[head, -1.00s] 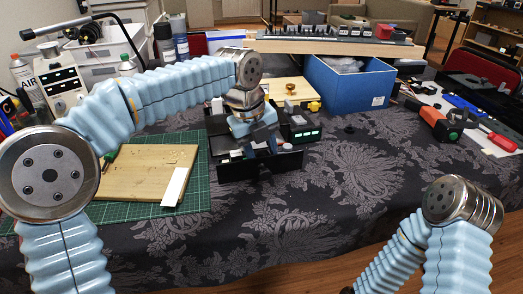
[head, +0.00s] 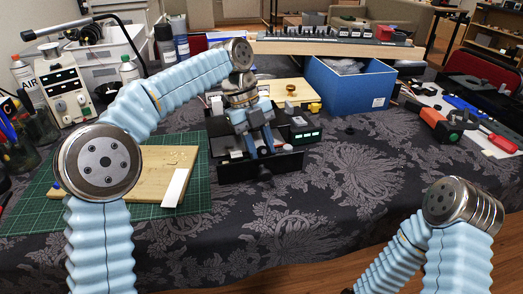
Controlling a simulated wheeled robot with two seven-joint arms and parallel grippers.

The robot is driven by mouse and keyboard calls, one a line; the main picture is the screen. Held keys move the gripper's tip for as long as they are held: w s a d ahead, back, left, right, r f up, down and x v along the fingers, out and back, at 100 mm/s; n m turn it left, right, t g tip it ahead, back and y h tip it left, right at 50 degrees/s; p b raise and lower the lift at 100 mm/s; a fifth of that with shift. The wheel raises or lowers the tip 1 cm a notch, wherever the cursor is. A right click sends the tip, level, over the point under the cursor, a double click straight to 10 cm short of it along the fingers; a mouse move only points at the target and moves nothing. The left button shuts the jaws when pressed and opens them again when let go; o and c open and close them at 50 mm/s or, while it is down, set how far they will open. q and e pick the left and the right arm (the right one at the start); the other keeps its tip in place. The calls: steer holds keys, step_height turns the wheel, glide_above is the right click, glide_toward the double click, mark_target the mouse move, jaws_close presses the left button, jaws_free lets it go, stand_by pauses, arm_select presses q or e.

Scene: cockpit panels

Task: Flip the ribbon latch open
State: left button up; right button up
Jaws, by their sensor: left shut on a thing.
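A black cockpit panel box (head: 232,172) stands on the patterned cloth near the middle of the table. It carries small switches, light-coloured parts and a lit green display (head: 306,135) at its right. My left gripper (head: 259,148) points down over the front part of the panel. Its fingers are shut on a small part there, which they hide. I cannot clearly make out the ribbon latch at this size. My right arm shows at the lower right; its gripper is out of view.
A blue box (head: 345,88) stands behind the panel to the right. A wooden board (head: 150,168) lies on a green cutting mat (head: 40,205) at the left. An orange-black tool (head: 430,122) lies at the right.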

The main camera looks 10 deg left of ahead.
mark_target(265, 147)
arm_select(q)
steer(key=shift+w+a+r+g+h, duration=0.15)
steer(key=shift+w+g+h, duration=0.2)
steer(key=shift+g, duration=0.55)
steer(key=o, duration=0.8)
steer(key=shift+r, duration=0.25)
step_height(265, 147, up, 2)
steer(key=shift+r, duration=0.2)
steer(key=s+r, duration=0.1)
steer(key=r, duration=0.1)
steer(key=s+r, duration=0.1)
steer(key=s, duration=0.1)
steer(key=s+r, duration=0.1)
steer(key=r, duration=0.1)
steer(key=shift+s+d+r, duration=0.3)
steer(key=s+r, duration=0.1)
steer(key=s, duration=0.2)
steer(key=s+d+r+b, duration=0.1)
steer(key=s+r, duration=0.1)
steer(key=s, duration=0.1)
steer(key=s+r+b, duration=0.1)
steer(key=s, duration=0.2)
steer(key=shift+s+d+r, duration=0.15)
steer(key=shift+s+r, duration=0.05)
steer(key=shift+r, duration=0.05)
